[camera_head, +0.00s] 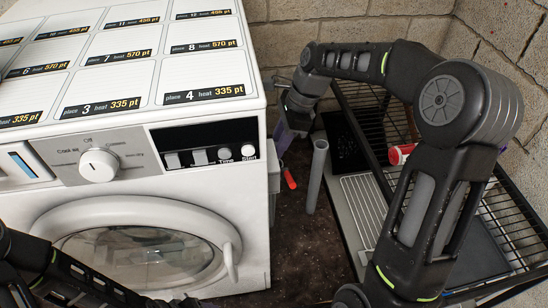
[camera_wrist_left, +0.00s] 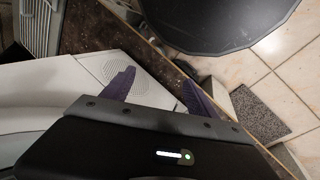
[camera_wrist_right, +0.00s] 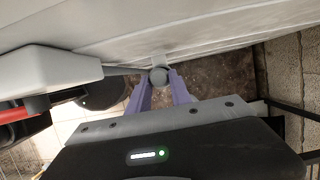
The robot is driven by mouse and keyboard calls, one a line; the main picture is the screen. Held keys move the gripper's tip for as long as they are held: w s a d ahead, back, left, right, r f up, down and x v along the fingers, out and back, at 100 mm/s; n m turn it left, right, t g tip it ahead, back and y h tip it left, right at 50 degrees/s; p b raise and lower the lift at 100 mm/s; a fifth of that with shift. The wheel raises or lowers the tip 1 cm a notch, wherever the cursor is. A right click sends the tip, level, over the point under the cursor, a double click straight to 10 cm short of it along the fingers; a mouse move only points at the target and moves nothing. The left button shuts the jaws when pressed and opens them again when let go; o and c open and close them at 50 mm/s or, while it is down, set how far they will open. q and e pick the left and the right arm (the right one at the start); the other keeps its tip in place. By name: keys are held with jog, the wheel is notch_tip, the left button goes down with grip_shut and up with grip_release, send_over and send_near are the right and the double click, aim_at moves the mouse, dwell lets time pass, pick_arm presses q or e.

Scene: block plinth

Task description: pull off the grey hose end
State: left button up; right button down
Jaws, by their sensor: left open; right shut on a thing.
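The grey hose end (camera_wrist_right: 159,76) shows as a round grey piece at my fingertips in the right wrist view, against a pale fitting on the washing machine's wall. My right gripper (camera_wrist_right: 160,86) is shut on it, one purple finger on each side. In the head view my right gripper (camera_head: 284,136) is beside the machine's right side, and the hose end is hidden there. My left gripper (camera_wrist_left: 160,88) is open and empty, its purple fingers wide apart, over a pale surface with a dotted round patch.
The white washing machine (camera_head: 258,220) fills the left of the head view. A grey upright pipe (camera_head: 316,178) and a red-handled tool (camera_head: 289,179) are right of it. A black wire rack (camera_head: 365,130) stands farther right, with a red-and-white item (camera_head: 400,153) on it.

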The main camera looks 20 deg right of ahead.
jog(key=shift+r+p, duration=2)
jog(key=shift+r, duration=0.45)
notch_tip(320, 180, up, 4)
jog(key=p, duration=0.3)
jog(key=shift+p, duration=0.35)
